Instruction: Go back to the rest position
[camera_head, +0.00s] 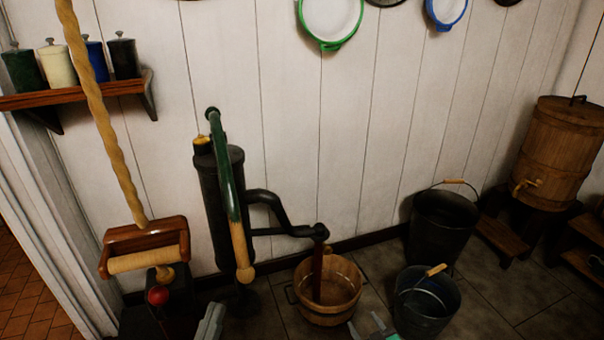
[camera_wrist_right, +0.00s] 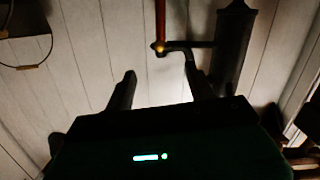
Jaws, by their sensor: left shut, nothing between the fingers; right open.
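My left gripper (camera_head: 209,322) shows at the bottom edge of the head view, shut and empty, below the hand pump. Most of it is cut off by the frame. My right gripper (camera_head: 375,328) only just shows at the bottom edge, in front of the wooden tub and left of the small bucket. In the right wrist view its two fingers (camera_wrist_right: 160,85) stand apart with nothing between them, so it is open. Neither gripper is seen holding anything.
A dark pump (camera_head: 222,205) with a green handle stands by the white wall. A dark red-brown column runs from its spout into the wooden tub (camera_head: 340,312). Black (camera_head: 442,225) and grey (camera_head: 425,305) buckets stand right. A rope (camera_head: 105,110) hangs left above a wooden roller.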

